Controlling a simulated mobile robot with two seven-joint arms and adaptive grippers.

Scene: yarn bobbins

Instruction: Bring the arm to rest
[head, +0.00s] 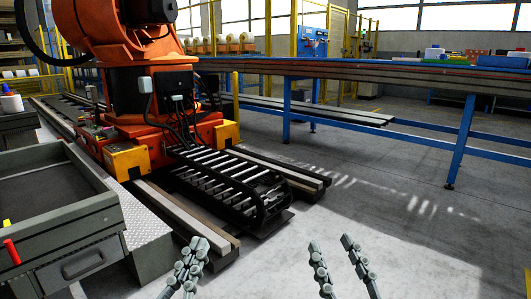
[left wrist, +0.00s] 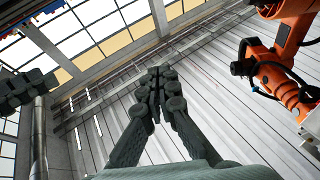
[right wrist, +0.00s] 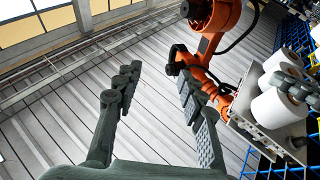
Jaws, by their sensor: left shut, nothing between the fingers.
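My left gripper (head: 188,266) is low in the head view, left of the middle, above the floor. Its fingers meet at the tips in the left wrist view (left wrist: 158,80), with nothing between them. My right gripper (head: 334,264) is low in the head view, right of the middle. Its two fingers stand wide apart in the right wrist view (right wrist: 155,66), with only background between them. Neither gripper touches anything that I can see.
A large orange robot arm (head: 130,50) stands on a rail at the left. A grey open-topped cabinet (head: 80,226) is at the front left. A long blue-legged conveyor (head: 463,140) crosses the back right. The floor (head: 390,200) at the right is clear.

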